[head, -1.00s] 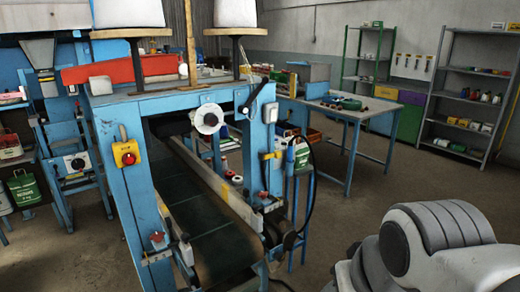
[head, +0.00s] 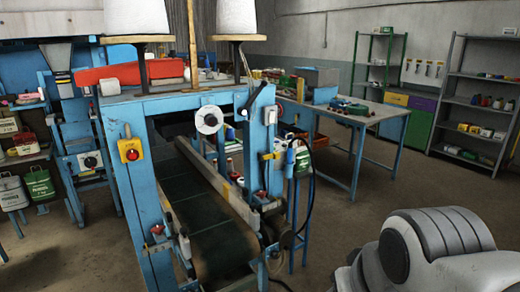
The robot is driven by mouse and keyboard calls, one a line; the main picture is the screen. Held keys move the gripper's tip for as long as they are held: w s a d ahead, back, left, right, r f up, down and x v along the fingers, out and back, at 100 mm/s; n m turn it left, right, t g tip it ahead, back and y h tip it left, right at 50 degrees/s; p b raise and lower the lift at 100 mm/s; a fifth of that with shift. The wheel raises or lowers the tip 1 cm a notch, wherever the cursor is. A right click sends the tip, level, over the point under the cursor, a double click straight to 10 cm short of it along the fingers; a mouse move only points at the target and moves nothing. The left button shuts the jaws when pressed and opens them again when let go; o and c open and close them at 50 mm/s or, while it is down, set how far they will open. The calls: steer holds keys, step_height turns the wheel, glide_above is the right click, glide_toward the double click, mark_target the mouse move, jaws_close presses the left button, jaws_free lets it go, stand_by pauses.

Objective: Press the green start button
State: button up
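A blue sewing machine stand (head: 128,200) with a sloping dark conveyor belt (head: 205,215) stands in the middle of the head view. A yellow control box (head: 130,150) with a red button is fixed to its front left post. I cannot make out a green button on the box or elsewhere on the stand. A small red knob (head: 157,230) sits lower on the left side of the belt frame. My gripper is out of view; only a grey-white link of my arm shows at the lower right, apart from the stand.
A blue-framed table (head: 385,112) with tools stands behind at the right, before green and grey shelves (head: 470,85). Green and white sacks (head: 39,184) stand at the left. A black cable (head: 311,195) hangs at the stand's right side.

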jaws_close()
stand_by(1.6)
